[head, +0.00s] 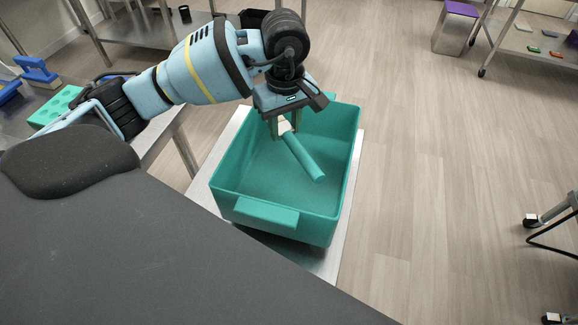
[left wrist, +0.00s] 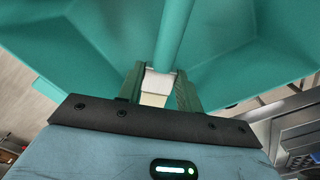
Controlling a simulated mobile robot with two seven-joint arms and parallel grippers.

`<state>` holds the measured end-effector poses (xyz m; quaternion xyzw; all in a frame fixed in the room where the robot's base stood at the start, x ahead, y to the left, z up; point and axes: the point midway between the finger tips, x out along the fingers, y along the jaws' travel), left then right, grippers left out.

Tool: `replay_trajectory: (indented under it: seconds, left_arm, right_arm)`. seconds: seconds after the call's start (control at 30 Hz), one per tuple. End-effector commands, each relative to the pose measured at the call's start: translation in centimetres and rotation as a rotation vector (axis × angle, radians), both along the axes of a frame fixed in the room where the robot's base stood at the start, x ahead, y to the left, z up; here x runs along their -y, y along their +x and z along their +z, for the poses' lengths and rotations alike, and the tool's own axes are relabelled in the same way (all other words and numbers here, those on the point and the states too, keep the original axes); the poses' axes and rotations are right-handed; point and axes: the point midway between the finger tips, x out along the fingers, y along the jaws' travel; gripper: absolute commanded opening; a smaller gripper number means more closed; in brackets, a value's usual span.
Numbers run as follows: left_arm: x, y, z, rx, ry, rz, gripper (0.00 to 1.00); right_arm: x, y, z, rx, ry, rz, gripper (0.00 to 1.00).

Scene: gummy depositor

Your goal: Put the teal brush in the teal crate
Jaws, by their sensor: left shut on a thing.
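The teal crate (head: 262,213) stands open on a small metal stand in the middle of the head view. The teal brush (head: 305,160) has a teal handle and a white part at its upper end. My left gripper (head: 281,130) points down over the crate and is shut on the white part of the brush. The handle slants down to the right, over the crate's inside; I cannot tell whether it touches the floor. In the left wrist view the brush (left wrist: 172,40) shows between the fingers (left wrist: 160,88), with crate walls around it. My right gripper is not in view.
The metal stand (head: 348,205) shows around the crate. At the left is a metal table with a teal tray (head: 56,105) and blue-handled items (head: 36,70). A shelf with small coloured things (head: 533,49) is at the upper right.

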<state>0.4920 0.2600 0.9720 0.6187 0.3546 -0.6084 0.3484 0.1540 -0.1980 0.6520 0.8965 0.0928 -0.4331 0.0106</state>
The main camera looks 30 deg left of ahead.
Motion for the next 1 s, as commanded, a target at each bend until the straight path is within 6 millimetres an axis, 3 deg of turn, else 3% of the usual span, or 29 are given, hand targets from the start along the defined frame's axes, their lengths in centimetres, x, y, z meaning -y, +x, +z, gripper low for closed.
replay_trajectory:
  seconds: [0.2,0.53,0.87,1.0]
  left_arm:
    - [0.1,0.0,-0.4,-0.001,0.001,-0.002,0.0]
    - [0.1,-0.1,-5.4,-0.002,0.0,-0.001,0.0]
    - [0.1,0.0,-6.6,0.0,0.0,-0.002,0.0]
    - [0.1,-0.1,-8.2,-0.004,0.0,-0.001,0.0]
  right_arm:
    - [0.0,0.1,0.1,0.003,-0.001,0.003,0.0]
    - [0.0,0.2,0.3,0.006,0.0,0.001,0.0]
    - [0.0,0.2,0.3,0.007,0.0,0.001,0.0]
    - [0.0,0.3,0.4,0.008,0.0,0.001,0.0]
